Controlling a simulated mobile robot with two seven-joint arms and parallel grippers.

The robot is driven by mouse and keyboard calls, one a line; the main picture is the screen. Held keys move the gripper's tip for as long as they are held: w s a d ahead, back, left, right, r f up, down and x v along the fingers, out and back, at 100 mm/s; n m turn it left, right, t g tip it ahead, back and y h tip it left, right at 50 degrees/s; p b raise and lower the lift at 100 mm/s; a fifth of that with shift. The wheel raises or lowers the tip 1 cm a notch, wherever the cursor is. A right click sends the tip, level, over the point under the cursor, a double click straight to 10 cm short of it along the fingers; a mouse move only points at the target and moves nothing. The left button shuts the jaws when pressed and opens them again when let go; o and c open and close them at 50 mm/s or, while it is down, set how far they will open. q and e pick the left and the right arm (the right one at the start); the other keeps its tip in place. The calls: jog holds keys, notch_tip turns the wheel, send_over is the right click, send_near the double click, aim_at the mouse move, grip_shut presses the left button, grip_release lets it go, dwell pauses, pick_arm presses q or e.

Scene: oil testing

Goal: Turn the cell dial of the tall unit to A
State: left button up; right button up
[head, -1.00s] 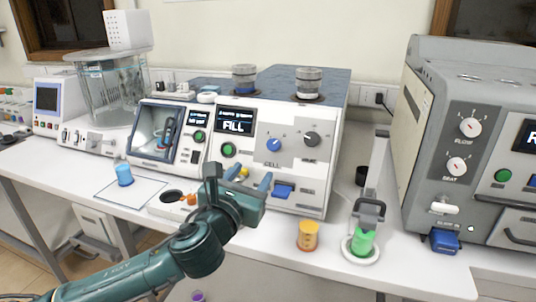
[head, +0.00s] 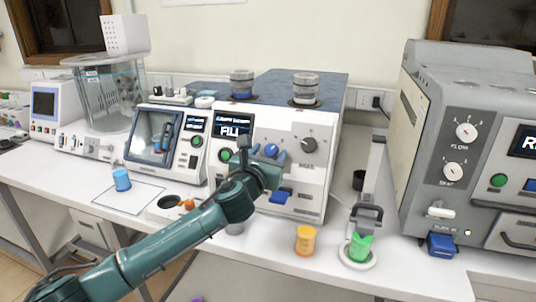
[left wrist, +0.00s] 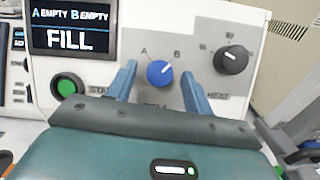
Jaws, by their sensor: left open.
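The tall unit (head: 312,160) is a white box with a dark top, and its screen (left wrist: 70,28) reads "A EMPTY B EMPTY" and "FILL". Its blue cell dial (left wrist: 160,75) has a white mark pointing up and right, toward B; A is printed at its upper left. The dial shows partly in the head view (head: 271,150). My left gripper (head: 268,154) is open in front of the panel, with one blue finger on each side of the dial. I cannot tell whether the fingers touch it. My right gripper is out of view.
A black heat dial (left wrist: 231,59) is just right of the fingers, and a green start button (left wrist: 67,86) is to the left. A blue cup (head: 122,180), an orange cup (head: 305,240) and a green cup (head: 360,247) stand on the white bench.

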pick_arm(q)
jog(key=shift+c, duration=0.4)
jog(key=c, duration=0.9)
